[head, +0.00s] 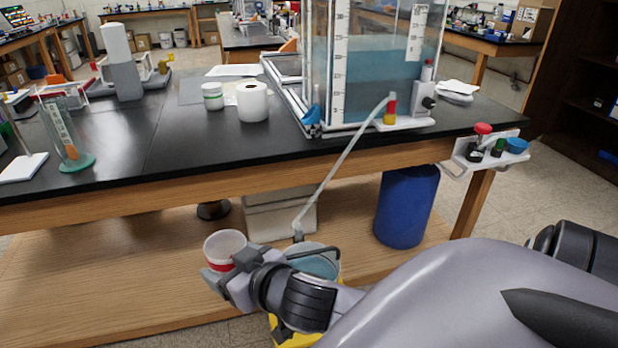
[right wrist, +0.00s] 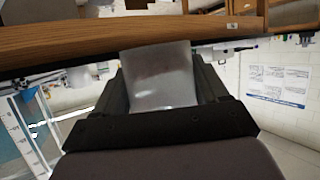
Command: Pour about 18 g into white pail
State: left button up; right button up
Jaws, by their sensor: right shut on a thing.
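My right gripper (head: 229,272) reaches in from the right and is shut on a white cup (head: 225,244). The cup's open mouth faces up toward the head camera, and a red patch shows on its side by the jaw. In the right wrist view the cup (right wrist: 160,75) sits between the two dark fingers (right wrist: 163,98). A pail (head: 318,264) with pale blue contents stands just right of the cup, lower than the bench top and partly hidden by my right wrist. The cup is beside the pail, not over it. My left gripper is not in view.
A clear tank of blue liquid (head: 375,70) stands on the black bench (head: 170,135). Its hose (head: 345,160) hangs down to the pail. A yellow object (head: 298,340) shows below the pail. A blue drum (head: 406,207) and a pale box (head: 280,215) stand under the bench.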

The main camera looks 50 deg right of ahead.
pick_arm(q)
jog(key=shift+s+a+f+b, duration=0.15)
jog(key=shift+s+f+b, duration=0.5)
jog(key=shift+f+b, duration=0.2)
pick_arm(e)
jog(key=w+d+f, duration=0.4)
jog(key=d+f, duration=0.4)
jog(key=f, duration=0.2)
jog(key=w+d+f, duration=0.4)
jog(key=d+f, duration=0.5)
jog(key=f, duration=0.2)
jog(key=shift+w, duration=0.25)
